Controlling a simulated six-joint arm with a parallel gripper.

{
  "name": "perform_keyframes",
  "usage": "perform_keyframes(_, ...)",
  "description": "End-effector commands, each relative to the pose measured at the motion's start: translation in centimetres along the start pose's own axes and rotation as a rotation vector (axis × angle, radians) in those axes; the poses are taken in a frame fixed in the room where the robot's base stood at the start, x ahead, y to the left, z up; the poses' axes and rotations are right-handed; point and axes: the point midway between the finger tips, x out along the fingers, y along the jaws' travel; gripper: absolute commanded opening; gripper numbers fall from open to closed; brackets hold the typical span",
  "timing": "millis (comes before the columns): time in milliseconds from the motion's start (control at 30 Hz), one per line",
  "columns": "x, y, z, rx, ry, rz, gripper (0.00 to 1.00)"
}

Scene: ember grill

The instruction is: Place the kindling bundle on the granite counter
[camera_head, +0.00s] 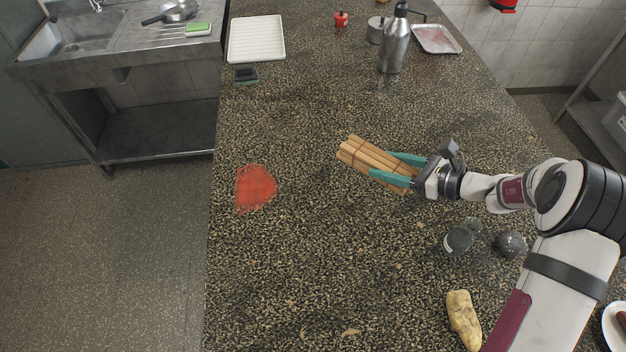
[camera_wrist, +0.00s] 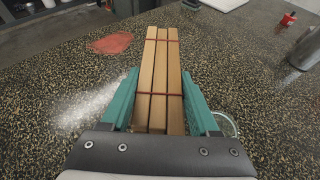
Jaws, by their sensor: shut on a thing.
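The kindling bundle (camera_head: 366,156) is several pale wooden sticks tied with dark red bands; it also fills the middle of the wrist view (camera_wrist: 162,72). My gripper (camera_head: 401,168) has its two teal fingers on either side of the bundle and is shut on it, near one end. The sticks point away from my gripper, toward the upper left in the head view. The speckled granite counter (camera_head: 310,260) lies below. I cannot tell whether the bundle touches the counter or hangs just above it.
A red patch (camera_head: 256,188) lies left of the bundle. A glass jar (camera_head: 461,238), a dark ball (camera_head: 511,243) and a potato (camera_head: 463,318) lie near my arm. A metal flask (camera_head: 394,45) and white tray (camera_head: 257,40) stand farther back. The counter's middle is clear.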

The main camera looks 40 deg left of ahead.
Motion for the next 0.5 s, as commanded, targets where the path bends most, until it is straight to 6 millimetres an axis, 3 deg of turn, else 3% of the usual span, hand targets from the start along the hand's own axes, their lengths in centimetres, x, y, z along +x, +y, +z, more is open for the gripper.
perform_keyframes(100, 3.4, 5.5, 1.5, -0.069, 0.001, 0.190, 0.00)
perform_keyframes(200, 4.9, 8.9, 2.2, -0.107, 0.001, 0.302, 0.00)
perform_keyframes(367, 6.3, 11.7, 2.5, -0.135, 0.002, 0.388, 0.00)
perform_keyframes(500, 10.2, 13.8, 1.6, -0.135, 0.003, 0.399, 0.00)
